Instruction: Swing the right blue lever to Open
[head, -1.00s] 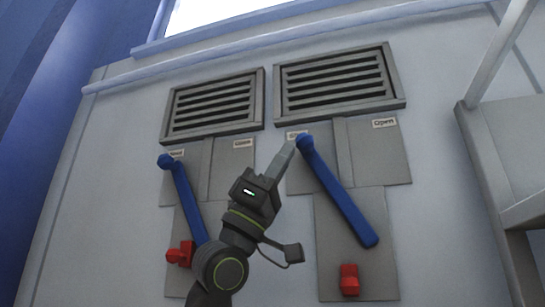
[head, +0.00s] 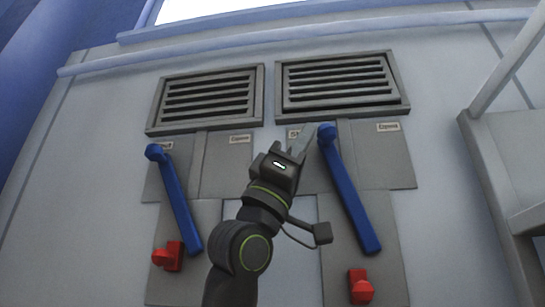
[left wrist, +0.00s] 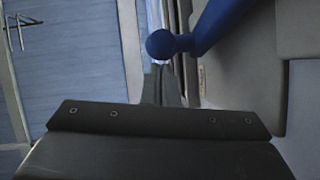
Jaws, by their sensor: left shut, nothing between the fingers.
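The right blue lever (head: 348,192) is on the right grey panel (head: 385,155), its round knob at the upper left and its lower end at the lower right. A label reading Open (head: 388,127) is at the panel's upper right. A partly covered label (head: 294,134) is left of the knob. My left gripper (head: 306,140) is shut and empty, its tip close to the left side of the knob; I cannot tell if they touch. The left wrist view shows the lever's knob (left wrist: 161,44) just beyond the fingertips. My right gripper is not in view.
A second blue lever (head: 175,200) is on the left panel. Red parts (head: 167,256) and (head: 361,287) sit low on the panels. Vent grilles (head: 340,84) are above. A grey frame structure (head: 505,160) stands at the right edge.

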